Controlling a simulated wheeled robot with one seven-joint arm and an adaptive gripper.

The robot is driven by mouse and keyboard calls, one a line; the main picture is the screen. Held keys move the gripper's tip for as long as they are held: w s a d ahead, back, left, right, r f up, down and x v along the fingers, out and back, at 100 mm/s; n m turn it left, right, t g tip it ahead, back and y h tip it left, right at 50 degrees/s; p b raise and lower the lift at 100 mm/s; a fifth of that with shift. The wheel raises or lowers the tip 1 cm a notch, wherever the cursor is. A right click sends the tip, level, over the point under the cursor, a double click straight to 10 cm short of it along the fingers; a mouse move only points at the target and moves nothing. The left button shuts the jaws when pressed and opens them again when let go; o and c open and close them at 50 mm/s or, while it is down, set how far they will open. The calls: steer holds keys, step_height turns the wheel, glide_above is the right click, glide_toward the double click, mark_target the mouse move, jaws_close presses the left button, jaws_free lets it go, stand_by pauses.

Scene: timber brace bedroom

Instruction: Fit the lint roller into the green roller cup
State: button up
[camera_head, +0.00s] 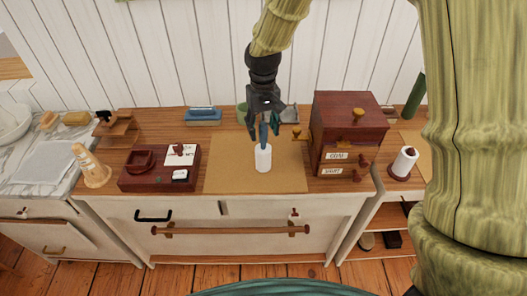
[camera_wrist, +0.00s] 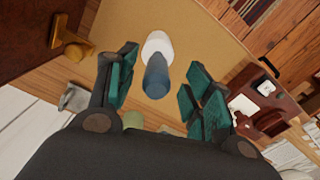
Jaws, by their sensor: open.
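The lint roller, with a white cylinder (camera_head: 263,158) and a blue handle, stands upright on a tan mat (camera_head: 225,178), handle up. It also shows in the wrist view (camera_wrist: 156,80). My gripper (camera_head: 264,130) is open, pointing down above the roller. Its teal finger pads stand on either side of the blue handle, with visible gaps in the wrist view. The green roller cup (camera_head: 241,110) is behind my gripper at the back edge of the mat, partly hidden. A pale green rim, likely the cup, peeks over my gripper body in the wrist view (camera_wrist: 133,119).
A dark red drawer box (camera_head: 345,125) stands right of the mat. A red-brown tray (camera_head: 133,180) with small items lies to the left. A blue object (camera_head: 203,117) and a grey metal piece (camera_head: 289,114) sit at the back. The front of the mat is clear.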

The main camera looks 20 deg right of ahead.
mark_target(264, 135)
steer(key=shift+w+d+f+p, duration=0.1)
steer(key=shift+f+p, duration=0.05)
steer(key=shift+f, duration=0.35)
steer(key=shift+w+d+f+p, duration=0.1)
steer(key=shift+f+p, duration=0.05)
steer(key=shift+f, duration=1.1)
steer(key=shift+c, duration=0.2)
jaws_close()
